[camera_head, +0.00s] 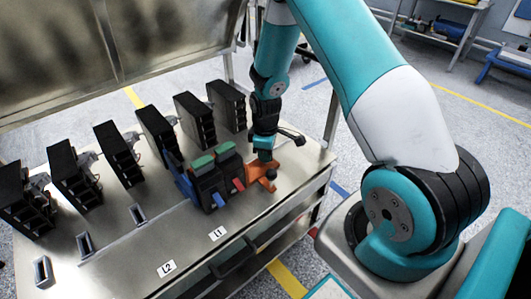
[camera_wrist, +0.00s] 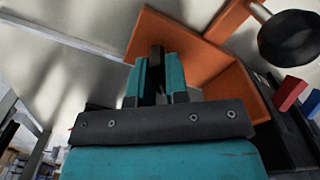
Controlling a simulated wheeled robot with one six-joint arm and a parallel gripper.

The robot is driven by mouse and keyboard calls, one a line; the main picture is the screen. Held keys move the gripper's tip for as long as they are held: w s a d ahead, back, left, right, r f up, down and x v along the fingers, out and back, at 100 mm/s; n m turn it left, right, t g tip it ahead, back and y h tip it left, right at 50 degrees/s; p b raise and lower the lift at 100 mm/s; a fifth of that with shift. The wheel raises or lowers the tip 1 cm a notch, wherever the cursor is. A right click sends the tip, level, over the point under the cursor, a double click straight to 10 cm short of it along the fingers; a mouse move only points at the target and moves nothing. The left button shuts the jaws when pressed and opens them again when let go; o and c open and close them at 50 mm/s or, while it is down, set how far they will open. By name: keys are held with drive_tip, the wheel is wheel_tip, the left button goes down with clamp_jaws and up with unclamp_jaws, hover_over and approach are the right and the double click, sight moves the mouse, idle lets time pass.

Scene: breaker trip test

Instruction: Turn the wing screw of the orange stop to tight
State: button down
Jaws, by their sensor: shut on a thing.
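The orange stop (camera_head: 261,177) sits on the metal bench top near its right end, beside the breakers with green tops. My gripper (camera_head: 264,154) points down over it. In the wrist view, the orange stop (camera_wrist: 232,84) fills the area behind and to the right of my gripper (camera_wrist: 159,70). The teal fingers are shut on a thin dark piece, which looks like the wing of the wing screw (camera_wrist: 157,56). Most of the screw is hidden by the fingers, so its tightness cannot be seen. A round black knob (camera_wrist: 290,38) on a pale stem shows at the upper right.
Two green-topped breakers (camera_head: 204,180) with blue and red parts stand close left of the stop. Several black breakers (camera_head: 121,153) line the back of the bench. Labels L1 (camera_head: 217,233) and L2 (camera_head: 167,268) mark the front. The front right bench top is clear.

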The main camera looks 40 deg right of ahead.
drive_tip(key=shift+m, duration=0.4)
drive_tip(key=m+p, duration=0.1)
drive_tip(key=m, duration=0.1)
drive_tip(key=shift+r+m, duration=0.1)
drive_tip(key=shift+m, duration=0.3)
drive_tip(key=shift+m+p, duration=0.75)
drive_tip(key=shift+m, duration=1.25)
drive_tip(key=c, duration=1.1)
unclamp_jaws()
wheel_tip(320, 180, up, 17)
drive_tip(key=shift+r+p, duration=0.15)
drive_tip(key=shift+p, duration=0.85)
